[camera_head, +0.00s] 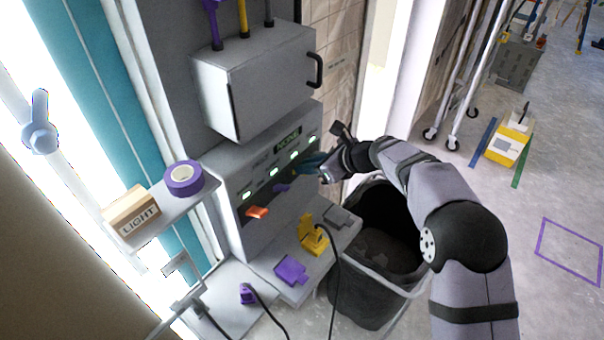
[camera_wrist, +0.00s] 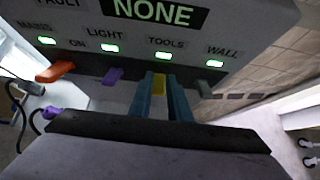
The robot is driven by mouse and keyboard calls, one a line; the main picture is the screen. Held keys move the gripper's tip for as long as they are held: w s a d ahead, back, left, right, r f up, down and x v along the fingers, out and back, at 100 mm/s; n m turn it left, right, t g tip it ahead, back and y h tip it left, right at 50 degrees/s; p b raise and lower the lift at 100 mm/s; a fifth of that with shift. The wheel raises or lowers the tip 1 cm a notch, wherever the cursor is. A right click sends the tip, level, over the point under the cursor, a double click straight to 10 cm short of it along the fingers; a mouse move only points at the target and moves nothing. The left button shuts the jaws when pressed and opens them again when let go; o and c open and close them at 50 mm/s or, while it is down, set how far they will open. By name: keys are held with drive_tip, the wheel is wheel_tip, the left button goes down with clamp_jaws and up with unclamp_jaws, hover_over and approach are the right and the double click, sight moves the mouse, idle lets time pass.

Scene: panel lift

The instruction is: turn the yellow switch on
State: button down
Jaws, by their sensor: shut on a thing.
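The yellow switch (camera_wrist: 159,85) sits on the panel under the TOOLS label, third from the left in the wrist view. My gripper (camera_wrist: 167,90) has its two teal fingers on either side of the switch, shut on it. The fingers hide part of the switch. In the head view my gripper (camera_head: 308,163) reaches the panel from the right, and the yellow switch is mostly hidden there. The grey panel (camera_head: 232,178) has a dark display (camera_wrist: 153,11) reading NONE. A green lamp (camera_wrist: 162,56) is lit under the TOOLS label.
An orange switch (camera_wrist: 57,71) and a purple switch (camera_wrist: 113,75) are to the left, a grey one (camera_wrist: 203,88) close on the right. A cabinet (camera_head: 255,85) hangs above. A yellow plug (camera_head: 313,238) sits on the ledge below. A dark bin (camera_head: 375,270) stands under my arm.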

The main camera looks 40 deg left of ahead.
drive_tip(key=shift+w+a+r, duration=0.15)
drive_tip(key=shift+r, duration=0.55)
drive_tip(key=c, duration=1.8)
unclamp_jaws()
drive_tip(key=shift+f, duration=0.1)
drive_tip(key=shift+o, duration=1.1)
drive_tip(key=shift+d, duration=0.2)
drive_tip(key=shift+f, duration=0.15)
drive_tip(key=p+v, duration=0.1)
drive_tip(key=v, duration=0.6)
drive_tip(key=shift+f, duration=0.15)
